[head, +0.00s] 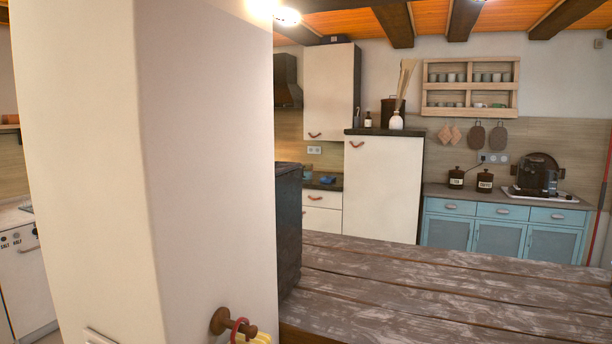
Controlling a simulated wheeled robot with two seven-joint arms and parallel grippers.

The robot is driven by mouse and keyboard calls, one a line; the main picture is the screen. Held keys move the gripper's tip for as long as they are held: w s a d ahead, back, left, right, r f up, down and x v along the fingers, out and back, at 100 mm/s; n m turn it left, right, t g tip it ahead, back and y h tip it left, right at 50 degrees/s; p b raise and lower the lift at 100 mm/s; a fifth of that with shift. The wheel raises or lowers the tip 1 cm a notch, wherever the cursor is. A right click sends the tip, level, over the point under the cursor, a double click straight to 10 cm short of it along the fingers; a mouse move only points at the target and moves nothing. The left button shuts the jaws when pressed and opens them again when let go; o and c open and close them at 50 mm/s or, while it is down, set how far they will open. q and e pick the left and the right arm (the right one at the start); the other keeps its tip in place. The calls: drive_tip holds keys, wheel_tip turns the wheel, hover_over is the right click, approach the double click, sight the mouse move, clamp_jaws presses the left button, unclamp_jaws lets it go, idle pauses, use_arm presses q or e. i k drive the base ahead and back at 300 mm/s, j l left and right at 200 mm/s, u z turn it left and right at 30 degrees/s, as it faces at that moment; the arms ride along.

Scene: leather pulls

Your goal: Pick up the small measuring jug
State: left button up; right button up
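I see no small measuring jug that I can make out in the head view. Neither of my grippers shows in this view. A large white pillar (205,150) fills the left and centre-left and hides what lies behind it.
A worn wooden table (450,290) spans the lower right, its visible top bare. A dark box-like piece (288,220) stands between pillar and table. A wooden peg (225,322) sticks out of the pillar. A blue cabinet (500,225) with canisters and a coffee machine (538,178) stands at the back.

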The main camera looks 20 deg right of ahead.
sight(307, 168)
drive_tip(key=i+j+u, duration=0.2)
drive_tip(key=j, duration=0.25)
drive_tip(key=i+j+u, duration=0.2)
drive_tip(key=j, duration=0.2)
drive_tip(key=i+j+u, duration=0.2)
drive_tip(key=j, duration=0.25)
drive_tip(key=i+j+u, duration=0.15)
drive_tip(key=j, duration=0.2)
drive_tip(key=i+j+u, duration=0.2)
drive_tip(key=i, duration=0.2)
drive_tip(key=i+j+u, duration=0.4)
drive_tip(key=i, duration=0.35)
drive_tip(key=i+l+z, duration=0.1)
drive_tip(key=i+z, duration=0.7)
drive_tip(key=i+j+z, duration=0.15)
drive_tip(key=z, duration=0.25)
drive_tip(key=i+l+z, duration=0.25)
drive_tip(key=i+z, duration=0.7)
drive_tip(key=i+j+z, duration=0.15)
drive_tip(key=i+z, duration=0.3)
drive_tip(key=i, duration=2.45)
drive_tip(key=l+z, duration=0.05)
drive_tip(key=l, duration=0.05)
